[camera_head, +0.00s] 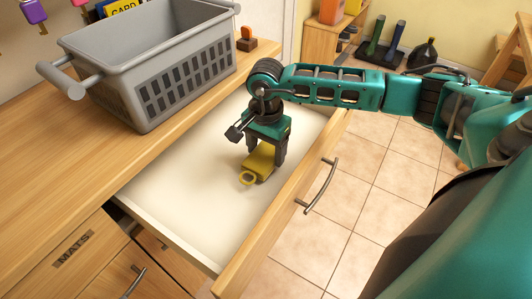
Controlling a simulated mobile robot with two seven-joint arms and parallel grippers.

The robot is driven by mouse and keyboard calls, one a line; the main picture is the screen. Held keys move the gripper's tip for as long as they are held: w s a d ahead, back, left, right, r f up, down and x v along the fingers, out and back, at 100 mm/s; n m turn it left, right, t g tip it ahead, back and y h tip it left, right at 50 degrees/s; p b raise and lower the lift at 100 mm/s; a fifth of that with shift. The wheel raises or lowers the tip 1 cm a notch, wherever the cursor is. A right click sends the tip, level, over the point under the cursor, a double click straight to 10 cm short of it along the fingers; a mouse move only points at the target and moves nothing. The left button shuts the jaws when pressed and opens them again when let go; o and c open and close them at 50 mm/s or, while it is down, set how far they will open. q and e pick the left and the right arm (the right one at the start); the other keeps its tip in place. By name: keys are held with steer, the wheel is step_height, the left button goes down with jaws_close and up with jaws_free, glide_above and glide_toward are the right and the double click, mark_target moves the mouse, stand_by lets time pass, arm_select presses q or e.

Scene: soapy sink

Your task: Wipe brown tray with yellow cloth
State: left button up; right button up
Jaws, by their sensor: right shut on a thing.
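My right gripper (265,158) reaches down into the open drawer (185,200). It is shut on a yellow thing (260,165) with a ring at its near end, low over the pale drawer floor. I cannot tell whether the yellow thing touches the floor. It looks more like a stiff tag or key than a cloth. I see no brown tray and no yellow cloth in this view. My left gripper is not in view.
A grey basket (150,60) with side handles stands on the wooden counter (50,150). A small brown stamp-like object (246,40) stands beside it. The drawer front has a metal handle (320,187). Tiled floor (340,240) lies to the right. A closed drawer reads MATS (73,251).

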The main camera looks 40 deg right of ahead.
mark_target(268, 151)
steer(key=shift+f, duration=0.7)
steer(key=shift+f, duration=0.15)
steer(key=o, duration=1)
step_height(268, 151, up, 13)
steer(key=p, duration=0.1)
steer(key=shift+d, duration=0.25)
